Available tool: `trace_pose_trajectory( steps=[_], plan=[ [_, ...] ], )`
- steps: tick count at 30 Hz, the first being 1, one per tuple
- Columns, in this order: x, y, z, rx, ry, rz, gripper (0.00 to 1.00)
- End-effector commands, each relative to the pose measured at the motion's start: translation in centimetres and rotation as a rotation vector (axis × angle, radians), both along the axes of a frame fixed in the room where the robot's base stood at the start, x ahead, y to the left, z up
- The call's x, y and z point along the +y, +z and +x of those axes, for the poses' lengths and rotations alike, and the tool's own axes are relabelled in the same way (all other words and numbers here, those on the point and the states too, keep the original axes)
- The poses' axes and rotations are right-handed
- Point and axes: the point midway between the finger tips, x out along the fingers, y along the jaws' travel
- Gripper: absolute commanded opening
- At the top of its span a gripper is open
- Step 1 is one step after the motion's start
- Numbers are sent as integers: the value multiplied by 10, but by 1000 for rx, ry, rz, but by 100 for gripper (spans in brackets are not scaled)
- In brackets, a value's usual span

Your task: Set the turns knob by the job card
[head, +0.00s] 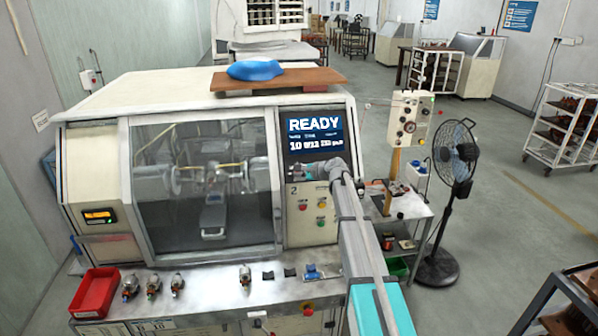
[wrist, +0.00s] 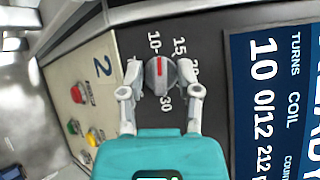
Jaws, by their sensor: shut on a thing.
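The turns knob (wrist: 160,78) is a grey dial on the dark panel in the wrist view. Labels 10, 15, 20 and 30 ring it, and its red mark points up the picture, nearest the 10. My gripper (wrist: 161,92) has a fingertip at each side of the knob and is shut on it. In the head view my gripper (head: 318,170) is at the panel just under the screen and hides the knob. The screen (head: 315,135) reads READY; in the wrist view the screen (wrist: 270,100) shows turns 10 and coil 0/12. I cannot pick out the job card.
Red, green and yellow buttons (wrist: 78,125) sit beside the knob on the cream panel. The winding machine's glass door (head: 205,190) is shut. A red bin (head: 95,292) and several armatures stand on the front bench. A fan (head: 455,160) stands at the right.

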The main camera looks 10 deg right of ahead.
Motion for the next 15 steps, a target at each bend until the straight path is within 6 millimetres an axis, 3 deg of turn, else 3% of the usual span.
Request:
trace_pose_trajectory(
  steps=[13,14,15],
  plan=[
    [-1,0,0,-1,7,-14,0],
    [-1,0,0,-1,7,-14,47],
    [-1,0,0,-1,7,-14,51]
  ],
)
